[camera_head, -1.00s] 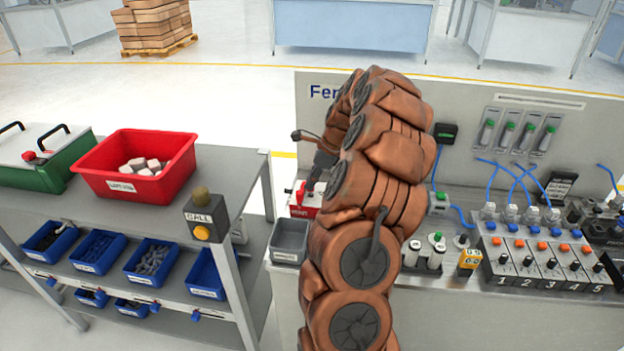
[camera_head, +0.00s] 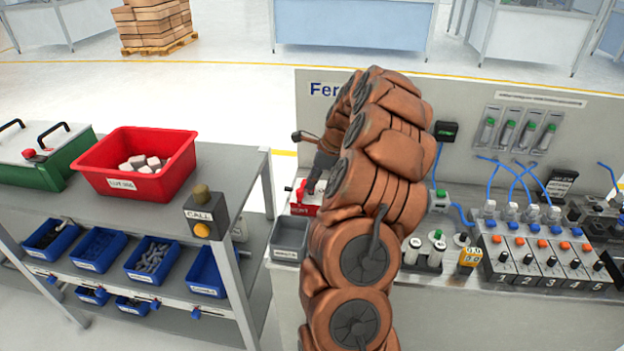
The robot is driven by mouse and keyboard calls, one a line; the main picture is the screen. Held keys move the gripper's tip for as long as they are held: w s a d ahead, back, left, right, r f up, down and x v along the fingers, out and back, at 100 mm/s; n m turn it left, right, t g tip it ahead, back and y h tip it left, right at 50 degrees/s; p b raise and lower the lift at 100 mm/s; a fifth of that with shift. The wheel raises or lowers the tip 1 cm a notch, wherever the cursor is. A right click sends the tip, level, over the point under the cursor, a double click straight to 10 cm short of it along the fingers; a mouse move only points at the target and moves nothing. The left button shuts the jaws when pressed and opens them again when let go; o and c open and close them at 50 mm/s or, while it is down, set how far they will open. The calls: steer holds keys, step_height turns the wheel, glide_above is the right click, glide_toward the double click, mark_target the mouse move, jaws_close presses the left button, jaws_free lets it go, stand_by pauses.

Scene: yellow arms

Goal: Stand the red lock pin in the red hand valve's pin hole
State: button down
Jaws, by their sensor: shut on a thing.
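My gripper (camera_head: 310,188) is dark grey and points down right at the valve. It is shut on the red lock pin, which is too small and too covered to make out clearly. The pin hole is hidden, so I cannot tell whether the pin is in it or above it.
My arm blocks the bench's left middle. A grey bin (camera_head: 289,238) stands in front of the valve. Numbered valve blocks (camera_head: 540,262) fill the right.

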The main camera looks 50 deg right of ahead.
steer(key=shift+f, duration=0.55)
stand_by(0.4)
steer(key=c, duration=1)
jaws_free()
steer(key=shift+o, duration=0.2)
steer(key=shift+r+p, duration=1.55)
steer(key=shift+r, duration=2.95)
